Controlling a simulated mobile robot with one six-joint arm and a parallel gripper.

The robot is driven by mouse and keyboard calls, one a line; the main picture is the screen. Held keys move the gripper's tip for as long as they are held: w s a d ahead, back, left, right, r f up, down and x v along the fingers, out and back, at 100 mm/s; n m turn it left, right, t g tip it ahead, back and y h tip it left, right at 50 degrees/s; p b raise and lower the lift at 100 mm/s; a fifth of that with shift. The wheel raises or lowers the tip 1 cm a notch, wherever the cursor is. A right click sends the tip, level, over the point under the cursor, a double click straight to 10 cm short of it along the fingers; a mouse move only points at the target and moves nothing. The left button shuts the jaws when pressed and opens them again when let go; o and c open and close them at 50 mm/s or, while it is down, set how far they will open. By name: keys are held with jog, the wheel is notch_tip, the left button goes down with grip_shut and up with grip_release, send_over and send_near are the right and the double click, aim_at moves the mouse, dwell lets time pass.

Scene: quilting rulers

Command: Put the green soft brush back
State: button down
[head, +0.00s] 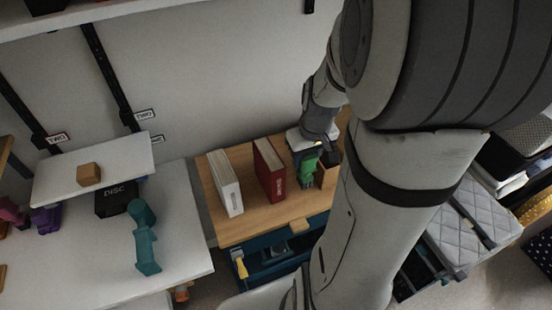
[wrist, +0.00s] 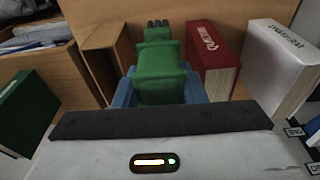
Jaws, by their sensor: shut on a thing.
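The green soft brush (wrist: 158,70) is between the blue fingers of my gripper (wrist: 158,88) in the wrist view, with its dark tip pointing away from the wrist. In the head view green (head: 306,172) shows just under my gripper (head: 309,153), above or at the wooden desk top (head: 245,222), right of the red book. My gripper is shut on the brush. I cannot tell whether the brush touches the desk; the arm and gripper hide part of it.
A red book (head: 269,171) and a white book (head: 226,184) stand on the desk left of my gripper. A brown wooden box (wrist: 106,62) stands close beside the brush. A green book (wrist: 25,110) is at the wrist view's left. The desk's front left is clear.

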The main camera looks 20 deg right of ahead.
jog(key=shift+f, duration=0.25)
jog(key=w+p, duration=0.4)
jog(key=w, duration=1.5)
notch_tip(320, 180, down, 7)
jog(key=p, duration=0.1)
jog(key=shift+w+r+p, duration=0.15)
jog(key=shift+w+p, duration=0.15)
jog(key=shift+w, duration=0.15)
jog(key=c, duration=0.9)
grip_release()
